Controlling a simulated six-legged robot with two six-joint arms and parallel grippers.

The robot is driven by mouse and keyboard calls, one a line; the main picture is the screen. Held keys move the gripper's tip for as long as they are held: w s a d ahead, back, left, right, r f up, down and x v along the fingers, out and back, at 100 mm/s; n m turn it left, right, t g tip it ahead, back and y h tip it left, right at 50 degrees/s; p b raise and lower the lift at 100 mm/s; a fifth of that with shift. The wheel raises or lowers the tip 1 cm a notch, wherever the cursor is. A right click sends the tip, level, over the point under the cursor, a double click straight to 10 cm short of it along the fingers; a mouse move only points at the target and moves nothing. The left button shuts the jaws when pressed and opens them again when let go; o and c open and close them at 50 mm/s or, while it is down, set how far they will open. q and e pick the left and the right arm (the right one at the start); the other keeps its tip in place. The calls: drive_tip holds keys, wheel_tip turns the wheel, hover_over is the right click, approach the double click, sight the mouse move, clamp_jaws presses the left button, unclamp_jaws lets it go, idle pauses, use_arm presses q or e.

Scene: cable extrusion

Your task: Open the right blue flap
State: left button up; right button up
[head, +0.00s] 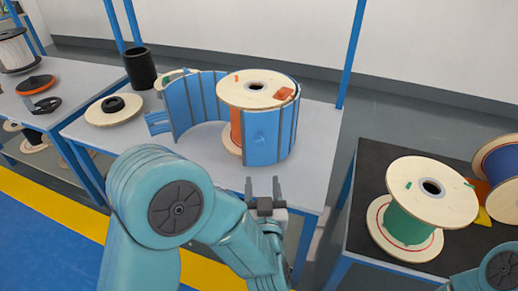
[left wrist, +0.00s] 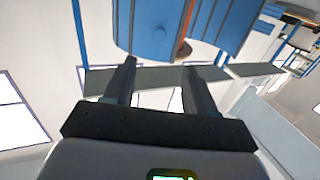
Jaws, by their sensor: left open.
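The right blue flap (head: 262,140) curves around the front and right of a spool with wooden flanges (head: 250,92) and orange winding. A small blue knob (head: 260,138) sticks out of its face. The other blue flap (head: 203,98) stands swung out to the left. My left gripper (head: 264,186) is open and empty, just in front of and below the right flap, with a gap between. My right gripper is out of the picture.
The spool stands on a grey table (head: 215,172) with a black cylinder (head: 139,68) and a flat wooden disc (head: 114,109) to the left. A dark-topped table (head: 372,160) at right holds a green spool (head: 411,228) and a blue one (head: 500,165). A blue post rises behind.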

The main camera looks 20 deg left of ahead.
sight(260, 145)
use_arm(q)
drive_tip(key=b+x, duration=0.1)
drive_tip(key=x, duration=1.5)
drive_tip(key=shift+d, duration=0.1)
clamp_jaws()
